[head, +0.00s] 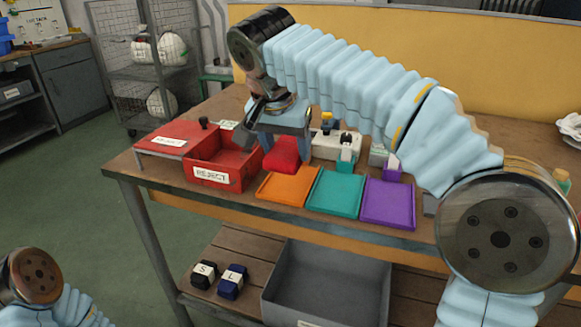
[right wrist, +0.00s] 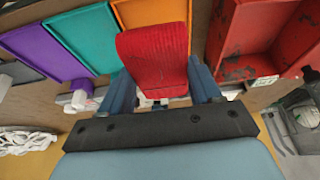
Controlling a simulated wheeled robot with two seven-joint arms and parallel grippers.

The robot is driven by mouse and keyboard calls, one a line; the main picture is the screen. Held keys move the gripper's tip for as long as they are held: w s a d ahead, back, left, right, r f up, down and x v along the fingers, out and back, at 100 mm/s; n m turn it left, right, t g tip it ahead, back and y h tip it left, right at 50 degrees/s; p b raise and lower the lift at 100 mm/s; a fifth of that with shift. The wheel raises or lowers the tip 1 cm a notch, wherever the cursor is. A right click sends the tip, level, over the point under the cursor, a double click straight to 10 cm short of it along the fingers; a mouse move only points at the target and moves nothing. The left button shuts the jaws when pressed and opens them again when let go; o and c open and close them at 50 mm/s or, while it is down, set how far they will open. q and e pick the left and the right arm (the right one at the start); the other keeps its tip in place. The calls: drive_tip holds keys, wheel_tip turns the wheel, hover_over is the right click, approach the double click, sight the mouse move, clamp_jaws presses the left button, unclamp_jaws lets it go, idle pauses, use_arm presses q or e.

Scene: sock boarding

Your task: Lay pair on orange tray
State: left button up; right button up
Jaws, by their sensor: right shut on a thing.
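The orange tray (head: 287,188) lies empty on the workbench, left of a teal and a purple tray. My right gripper (head: 283,143) points down just behind it, shut on a red folded cloth piece (head: 281,160), which looks like the sock pair. In the right wrist view the red pair (right wrist: 153,60) sits between the two blue fingers and overlaps the edge of the orange tray (right wrist: 135,13). I cannot tell whether the pair touches the bench. Only a joint of my left arm shows at the lower left; its gripper is out of view.
The red REJECT bin (head: 222,167) stands close on the left. The teal tray (head: 335,194) and purple tray (head: 389,204) stand on the right. A white device (head: 337,146) is behind. A grey crate (head: 325,283) and dark S and L blocks sit on the lower shelf.

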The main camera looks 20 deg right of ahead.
drive_tip(key=shift+w+d+f, duration=0.2)
drive_tip(key=shift+w+f, duration=0.1)
drive_tip(key=shift+f, duration=0.15)
drive_tip(key=shift+w+d+f, duration=0.2)
drive_tip(key=shift+w+f, duration=0.1)
drive_tip(key=shift+f, duration=0.15)
drive_tip(key=x, duration=0.3)
drive_tip(key=shift+s+a+f+b, duration=0.1)
drive_tip(key=shift+a+f+b, duration=0.05)
drive_tip(key=shift+f+b, duration=0.15)
drive_tip(key=shift+f, duration=0.35)
drive_tip(key=shift+f, duration=0.15)
drive_tip(key=o, duration=1.1)
drive_tip(key=shift+c, duration=0.2)
